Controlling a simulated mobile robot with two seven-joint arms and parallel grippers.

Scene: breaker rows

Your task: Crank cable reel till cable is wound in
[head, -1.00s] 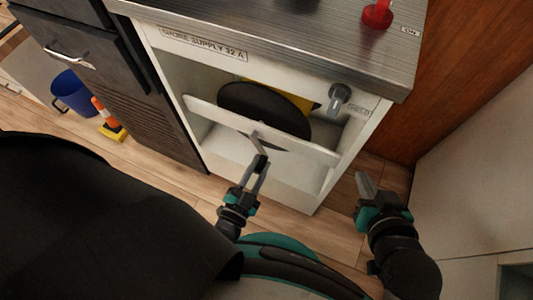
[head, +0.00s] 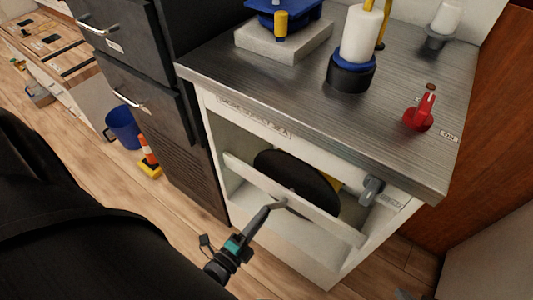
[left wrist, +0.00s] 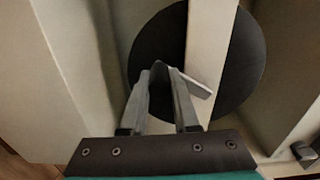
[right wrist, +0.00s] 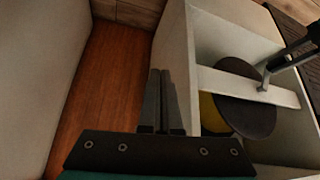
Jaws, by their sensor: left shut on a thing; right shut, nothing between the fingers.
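The cable reel shows as a dark round disc (head: 312,180) in the open cabinet bay, behind a white crossbar (head: 320,212). A yellow part (right wrist: 209,115) shows behind the disc in the right wrist view. A grey crank lever (left wrist: 197,87) lies in front of the crossbar. My left gripper (head: 267,210) is shut on the crank's end, and its fingers also show in the left wrist view (left wrist: 162,72). My right gripper (right wrist: 160,78) is shut and empty, beside the cabinet's side wall. I see no loose cable.
The metal countertop (head: 300,95) carries a red switch (head: 420,113), a white cylinder on a black base (head: 352,75) and a blue item on a grey block (head: 285,42). A grey knob (head: 371,189) sits right of the bay. A blue bucket (head: 123,128) stands on the floor left.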

